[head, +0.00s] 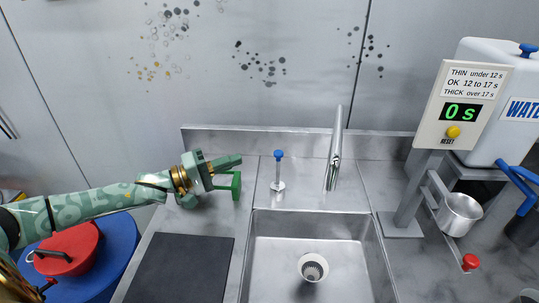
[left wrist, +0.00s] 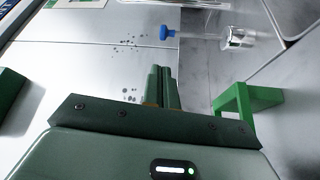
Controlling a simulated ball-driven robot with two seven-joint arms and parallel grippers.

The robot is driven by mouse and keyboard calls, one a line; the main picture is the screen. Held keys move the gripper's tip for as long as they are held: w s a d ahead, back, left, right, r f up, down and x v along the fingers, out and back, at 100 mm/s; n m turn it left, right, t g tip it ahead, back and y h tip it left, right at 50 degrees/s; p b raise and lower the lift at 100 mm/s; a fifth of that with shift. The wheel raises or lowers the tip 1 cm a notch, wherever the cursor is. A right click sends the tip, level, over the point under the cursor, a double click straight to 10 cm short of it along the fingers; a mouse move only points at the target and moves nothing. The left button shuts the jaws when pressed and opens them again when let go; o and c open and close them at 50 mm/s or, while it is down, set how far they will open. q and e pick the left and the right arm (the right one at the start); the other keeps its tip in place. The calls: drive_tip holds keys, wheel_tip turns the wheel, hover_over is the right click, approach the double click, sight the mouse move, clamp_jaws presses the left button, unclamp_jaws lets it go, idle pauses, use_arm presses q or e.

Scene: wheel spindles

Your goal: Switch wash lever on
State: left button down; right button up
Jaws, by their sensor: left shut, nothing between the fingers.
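The wash lever (head: 278,168) stands on the steel counter behind the sink, between my left gripper and the faucet. It is a thin upright rod with a blue knob on top and a round metal base. In the left wrist view the lever's blue knob (left wrist: 167,32) is beyond my fingertips, with clear space between. My left gripper (head: 240,158) is shut and empty, to the left of the lever and not touching it. Its closed fingers also show in the left wrist view (left wrist: 160,72). My right gripper is not in view.
A green bracket (head: 236,186) is close beside my left gripper. The faucet (head: 334,155) rises right of the lever above the sink (head: 260,255). A display post (head: 408,205), reading 0 s, a metal pot (head: 459,214) and a white water container (head: 490,130) are at right.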

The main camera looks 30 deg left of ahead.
sight(278, 169)
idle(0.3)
use_arm(q)
drive_tip(key=b+x, duration=0.2)
drive_tip(key=x, duration=0.8)
drive_tip(key=shift+s+d, duration=0.1)
drive_tip(key=shift+s+m, duration=0.2)
drive_tip(key=shift+m, duration=0.2)
drive_tip(key=shift+s+d, duration=0.1)
drive_tip(key=shift+d, duration=0.05)
drive_tip(key=s+d+f+m+h+p, duration=0.2)
drive_tip(key=s+d+m+h, duration=0.1)
drive_tip(key=s+m, duration=0.3)
drive_tip(key=shift+s+f+m+h, duration=0.3)
drive_tip(key=shift+s+m+h, duration=0.15)
drive_tip(key=shift+m, duration=0.35)
